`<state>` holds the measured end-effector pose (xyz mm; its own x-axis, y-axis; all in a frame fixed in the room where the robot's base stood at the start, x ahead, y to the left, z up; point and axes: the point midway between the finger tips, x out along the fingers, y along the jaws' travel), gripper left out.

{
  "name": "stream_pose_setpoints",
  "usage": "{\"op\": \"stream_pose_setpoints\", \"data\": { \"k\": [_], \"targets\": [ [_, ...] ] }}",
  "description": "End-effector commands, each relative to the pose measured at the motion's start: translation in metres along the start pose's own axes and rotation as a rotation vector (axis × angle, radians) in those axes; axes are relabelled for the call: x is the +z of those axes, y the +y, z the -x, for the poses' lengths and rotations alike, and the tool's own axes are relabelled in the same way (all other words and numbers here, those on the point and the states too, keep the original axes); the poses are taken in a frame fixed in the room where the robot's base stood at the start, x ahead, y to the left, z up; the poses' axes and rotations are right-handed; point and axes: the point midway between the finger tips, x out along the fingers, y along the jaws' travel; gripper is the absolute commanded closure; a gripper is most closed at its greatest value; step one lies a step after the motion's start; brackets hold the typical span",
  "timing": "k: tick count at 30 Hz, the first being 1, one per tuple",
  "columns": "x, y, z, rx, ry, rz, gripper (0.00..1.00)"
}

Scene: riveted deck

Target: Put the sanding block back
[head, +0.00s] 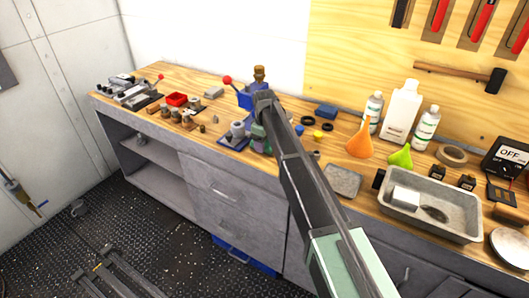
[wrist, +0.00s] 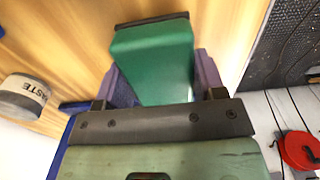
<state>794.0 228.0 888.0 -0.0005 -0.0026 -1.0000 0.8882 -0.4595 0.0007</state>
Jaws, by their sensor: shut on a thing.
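The sanding block (wrist: 152,65) appears in the wrist view as a green block with a dark strip along its far edge. My gripper (wrist: 157,72) is shut on it, with a purple finger on each side. In the head view, my gripper (head: 258,138) is over the middle of the wooden bench, and my forearm hides most of it. A bit of green shows there, but I cannot tell whether it is the block. The block's underside is hidden.
Small parts and a red tray (head: 176,99) are to the left. Bottles (head: 402,110), funnels (head: 361,140) and a grey bin (head: 455,224) are to the right. A tin (wrist: 22,97) is left in the wrist view.

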Motion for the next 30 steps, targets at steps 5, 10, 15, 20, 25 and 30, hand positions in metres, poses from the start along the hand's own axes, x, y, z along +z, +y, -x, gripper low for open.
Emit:
{"op": "stream_pose_setpoints", "data": {
  "k": [5,10,15,20,25,30],
  "targets": [
    [0.0,0.0,-0.005,0.0,0.0,0.0,0.62],
    [0.0,0.0,-0.009,0.0,0.0,0.0,0.62],
    [0.0,0.0,-0.009,0.0,0.0,0.0,0.18],
    [0.0,0.0,-0.009,0.0,0.0,0.0,0.11],
    [0.0,0.0,-0.007,0.0,0.0,0.0,0.11],
    [0.0,0.0,0.014,0.0,0.0,0.0,0.11]
  ]
}}
